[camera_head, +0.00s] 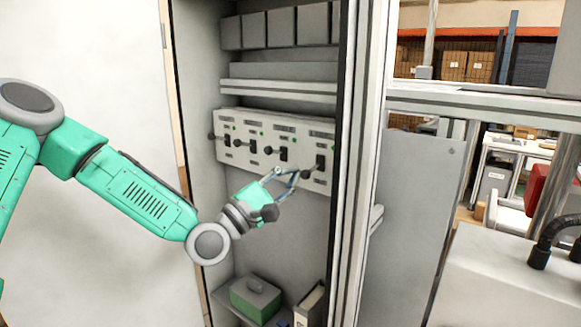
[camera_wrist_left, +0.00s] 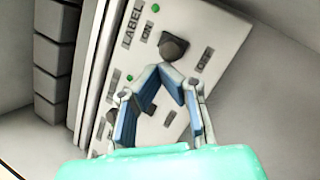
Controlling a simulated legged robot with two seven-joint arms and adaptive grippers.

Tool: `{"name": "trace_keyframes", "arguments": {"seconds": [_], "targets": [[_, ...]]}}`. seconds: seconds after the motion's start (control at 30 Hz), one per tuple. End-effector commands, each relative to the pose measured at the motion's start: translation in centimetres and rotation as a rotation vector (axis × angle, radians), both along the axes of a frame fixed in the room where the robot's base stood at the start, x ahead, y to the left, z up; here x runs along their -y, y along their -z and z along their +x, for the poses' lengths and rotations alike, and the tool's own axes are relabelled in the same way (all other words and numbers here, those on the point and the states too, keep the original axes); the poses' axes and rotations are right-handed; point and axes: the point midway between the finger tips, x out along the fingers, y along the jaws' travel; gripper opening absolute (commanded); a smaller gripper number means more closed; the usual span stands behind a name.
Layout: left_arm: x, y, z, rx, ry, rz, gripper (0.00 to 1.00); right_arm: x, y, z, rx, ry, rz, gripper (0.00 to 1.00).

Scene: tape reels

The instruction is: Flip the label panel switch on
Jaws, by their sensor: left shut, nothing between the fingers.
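The label panel (camera_wrist_left: 190,70) is a pale plate marked LABEL, ON and OFF in the left wrist view. Its dark round switch knob (camera_wrist_left: 173,47) sits between the ON and OFF marks, just beyond my left fingertips. In the head view, the rightmost switch (camera_head: 306,174) of the white panel row is beside my left gripper (camera_head: 294,174). The left gripper is shut and empty, its blue-lined fingers (camera_wrist_left: 165,67) meeting close in front of the knob. Whether they touch it I cannot tell. My right gripper is not in view.
Several similar switches (camera_head: 250,148) line the row to the left. The row is inside a grey cabinet with a metal post (camera_head: 370,130) close on the right. Grey boxes (camera_head: 283,25) are above; a green box (camera_head: 255,299) is on the shelf below.

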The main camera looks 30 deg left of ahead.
Motion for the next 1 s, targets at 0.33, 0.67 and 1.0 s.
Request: {"name": "trace_keyframes", "arguments": {"seconds": [0.33, 0.67, 1.0], "targets": [[0.28, -0.35, -0.13, -0.045, 0.006, 0.006, 0.00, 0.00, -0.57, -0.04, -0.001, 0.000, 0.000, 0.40], [0.36, -0.39, -0.16, -0.043, 0.007, 0.007, 0.00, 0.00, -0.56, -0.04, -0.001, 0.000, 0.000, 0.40], [0.40, -0.43, -0.18, -0.042, 0.008, 0.007, 0.00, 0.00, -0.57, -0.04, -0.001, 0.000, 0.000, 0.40]]}}
